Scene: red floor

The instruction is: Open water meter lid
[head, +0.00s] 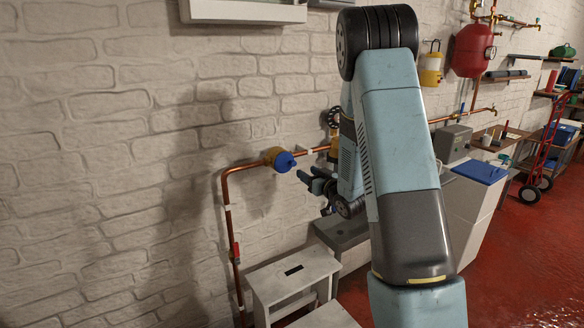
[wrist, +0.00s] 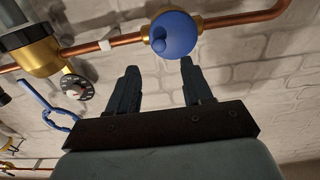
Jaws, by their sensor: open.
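The water meter (head: 278,158) is a brass body on a copper pipe along the white brick wall. Its round blue lid (head: 286,162) faces out and looks closed. In the wrist view the blue lid (wrist: 174,34) is at the top centre, with the brass meter body (wrist: 151,37) behind it. My gripper (head: 305,180) is just right of and slightly below the lid in the head view. In the wrist view my gripper (wrist: 160,70) has its two dark fingers apart, with nothing between them. The right fingertip appears close to the lid's lower edge; I cannot tell whether they touch.
A copper pipe (wrist: 105,46) runs along the wall, with a brass fitting (wrist: 38,55) and a dark gauge or knob (wrist: 76,87) on the left in the wrist view. A grey step stool (head: 292,277) stands below. A blue-lidded bin (head: 482,173) is at right.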

